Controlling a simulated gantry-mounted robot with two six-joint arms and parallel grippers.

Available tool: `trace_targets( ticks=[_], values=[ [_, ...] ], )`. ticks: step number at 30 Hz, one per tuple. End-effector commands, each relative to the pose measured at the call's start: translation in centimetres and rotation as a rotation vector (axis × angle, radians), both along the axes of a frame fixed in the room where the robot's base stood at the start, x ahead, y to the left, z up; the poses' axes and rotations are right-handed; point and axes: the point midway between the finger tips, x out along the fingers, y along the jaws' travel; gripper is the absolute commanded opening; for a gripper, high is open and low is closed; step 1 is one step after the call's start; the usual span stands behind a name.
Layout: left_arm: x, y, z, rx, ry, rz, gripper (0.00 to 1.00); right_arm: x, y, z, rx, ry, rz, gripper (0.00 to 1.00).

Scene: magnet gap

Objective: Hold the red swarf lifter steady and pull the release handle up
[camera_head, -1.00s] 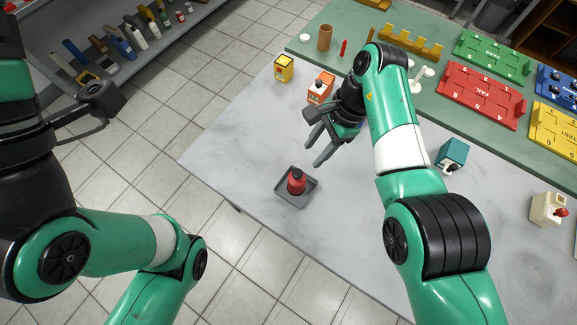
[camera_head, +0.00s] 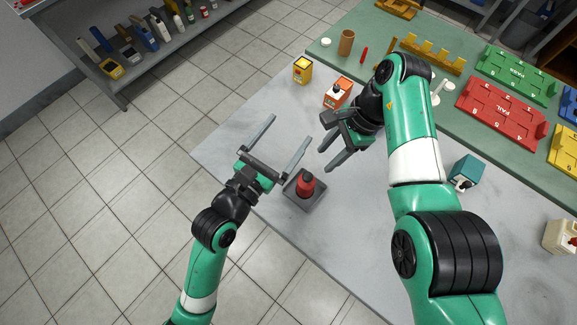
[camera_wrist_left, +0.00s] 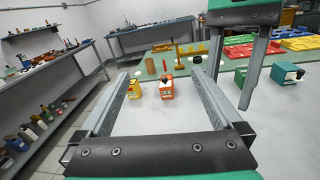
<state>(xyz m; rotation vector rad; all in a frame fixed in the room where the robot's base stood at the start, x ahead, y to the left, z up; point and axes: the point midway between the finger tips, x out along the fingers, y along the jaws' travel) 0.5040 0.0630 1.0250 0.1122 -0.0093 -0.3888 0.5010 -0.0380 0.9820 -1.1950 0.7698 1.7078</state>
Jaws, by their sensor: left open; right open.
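The red swarf lifter (camera_head: 306,187) stands upright in a small grey tray (camera_head: 291,196) near the table edge. A dark part shows at its top; I cannot make out the handle clearly. My left gripper (camera_head: 290,130) is open and empty, up and left of the lifter, with one finger passing close to it in the picture. My right gripper (camera_head: 322,160) is open and empty, just above and right of the lifter in the picture. In the left wrist view, my left fingers (camera_wrist_left: 158,65) frame the tabletop, my right gripper shows at upper right, and the lifter is out of sight.
A yellow box (camera_head: 302,70) and an orange box (camera_head: 338,92) stand farther back on the grey table (camera_head: 370,225). A teal box (camera_head: 465,172) and a cream box (camera_head: 559,238) are to the right. A green mat holds coloured trays, including a red one (camera_head: 500,108).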

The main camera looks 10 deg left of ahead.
Motion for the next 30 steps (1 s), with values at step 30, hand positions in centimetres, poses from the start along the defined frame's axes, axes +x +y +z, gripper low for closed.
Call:
trace_targets(
  ticks=[30],
  values=[
    [-3.6,-5.5,-19.0,0.047,0.352,-0.092,0.99,0.0,0.0,0.0,0.000,0.000,0.000,0.50]
  ],
)
